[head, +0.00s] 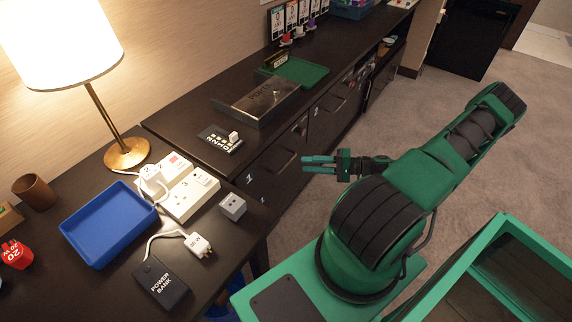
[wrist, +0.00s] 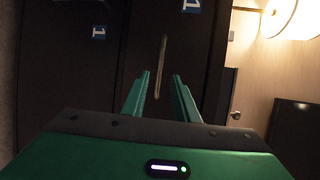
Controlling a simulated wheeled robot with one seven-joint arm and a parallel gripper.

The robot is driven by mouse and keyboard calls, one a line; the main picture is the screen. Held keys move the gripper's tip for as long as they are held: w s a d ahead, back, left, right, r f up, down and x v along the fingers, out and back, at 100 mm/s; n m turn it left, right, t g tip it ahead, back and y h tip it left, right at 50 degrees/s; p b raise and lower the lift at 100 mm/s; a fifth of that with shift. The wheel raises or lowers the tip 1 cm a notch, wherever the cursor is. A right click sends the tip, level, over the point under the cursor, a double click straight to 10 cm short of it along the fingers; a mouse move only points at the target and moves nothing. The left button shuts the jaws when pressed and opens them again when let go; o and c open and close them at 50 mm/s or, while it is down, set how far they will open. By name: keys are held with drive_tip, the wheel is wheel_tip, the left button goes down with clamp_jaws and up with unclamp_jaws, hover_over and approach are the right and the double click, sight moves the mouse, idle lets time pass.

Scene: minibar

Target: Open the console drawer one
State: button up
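Console drawer one (head: 270,172) is a dark front under the console top, marked with a "1" label (head: 249,180). It looks shut. Its bar handle (head: 286,162) is on the front. In the wrist view the handle (wrist: 160,66) runs upright in the picture, beyond and between my fingers, on the dark front (wrist: 140,45). A blue "1" label (wrist: 191,5) is at the top. My gripper (head: 304,164) is open and empty, fingers pointing at the drawer front. It also shows in the wrist view (wrist: 160,85). I cannot tell the exact gap to the handle; no contact shows.
A second blue "1" label (wrist: 99,32) is on the neighbouring dark panel. A desk with a blue tray (head: 66,226) stands at left. Carpet (head: 420,110) is clear.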

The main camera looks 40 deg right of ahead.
sight(287, 164)
drive_tip(key=x, duration=0.9)
clamp_jaws()
